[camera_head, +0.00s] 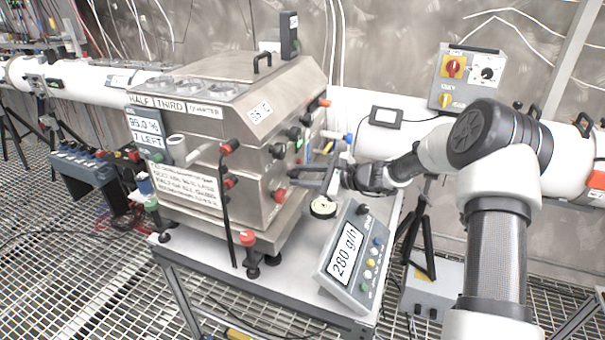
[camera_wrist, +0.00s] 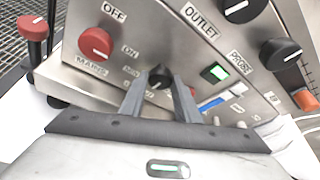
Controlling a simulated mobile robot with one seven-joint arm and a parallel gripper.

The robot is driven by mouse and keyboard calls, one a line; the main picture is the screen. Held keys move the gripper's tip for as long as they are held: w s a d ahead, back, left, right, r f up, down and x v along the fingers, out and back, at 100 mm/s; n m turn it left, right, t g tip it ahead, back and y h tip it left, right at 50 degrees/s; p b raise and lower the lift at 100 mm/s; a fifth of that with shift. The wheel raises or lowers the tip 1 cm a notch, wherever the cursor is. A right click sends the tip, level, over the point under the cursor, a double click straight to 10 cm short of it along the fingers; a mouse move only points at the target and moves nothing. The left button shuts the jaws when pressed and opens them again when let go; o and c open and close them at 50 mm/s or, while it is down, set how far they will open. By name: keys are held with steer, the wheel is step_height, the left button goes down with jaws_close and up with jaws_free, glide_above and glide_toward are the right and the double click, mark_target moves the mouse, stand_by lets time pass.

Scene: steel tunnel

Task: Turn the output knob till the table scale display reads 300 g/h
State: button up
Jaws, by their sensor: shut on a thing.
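The table scale (camera_head: 345,262) stands on the table's right side, and its display reads 280 g/h. The steel cabinet (camera_head: 245,150) stands to its left. In the wrist view, a small black knob (camera_wrist: 158,74) sits on the cabinet's panel between the MAINS and OUTLET labels. My gripper (camera_wrist: 158,88) is shut on this knob, one finger on each side. The knob's own label is mostly hidden by the fingers.
The red MAINS knob (camera_wrist: 95,44) is left of my fingers. A lit green switch (camera_wrist: 214,72), a blue part and the PROBE knob (camera_wrist: 280,53) lie to the right. A black rod (camera_head: 226,210) stands before the cabinet.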

steer(key=o, duration=1)
steer(key=shift+o, duration=0.2)
steer(key=v, duration=1.7)
steer(key=shift+d+b, duration=0.2)
steer(key=shift+b, duration=0.1)
steer(key=shift+s, duration=0.15)
